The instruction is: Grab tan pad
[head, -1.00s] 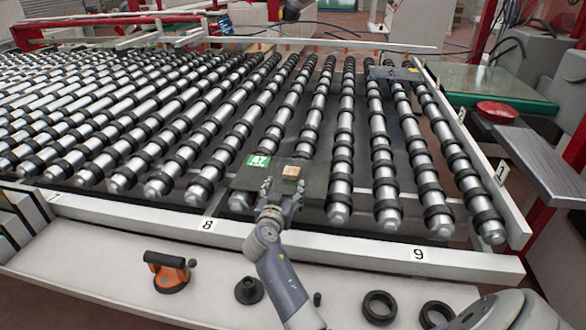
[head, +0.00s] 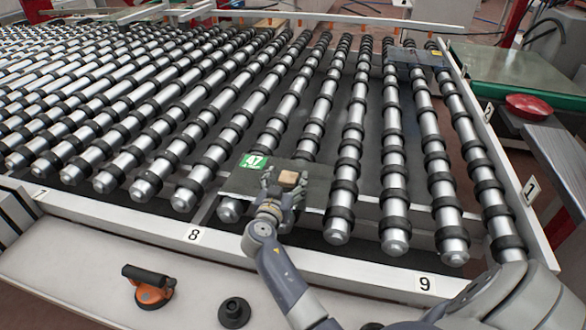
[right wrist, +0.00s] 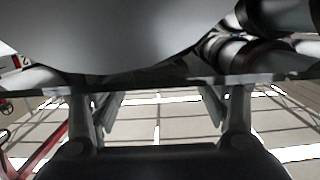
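The tan pad (head: 289,177) is a small block on a dark plate (head: 240,183), which lies on the rollers and carries a green "47" label. My right gripper (head: 281,189) is at the plate's near part, its fingers just in front of and beside the pad. In the right wrist view the two fingers (right wrist: 160,112) stand apart with only floor showing between them, so it is open and empty. The pad cannot be made out there. Whether the fingers touch the pad or plate is unclear. My left gripper is not in view.
Black-ringed rollers (head: 351,150) fill the table behind a white front rail (head: 330,268). An orange-and-black suction cup (head: 151,287) and a black round part (head: 234,312) lie on the front ledge. A red dish (head: 528,105) is at the right.

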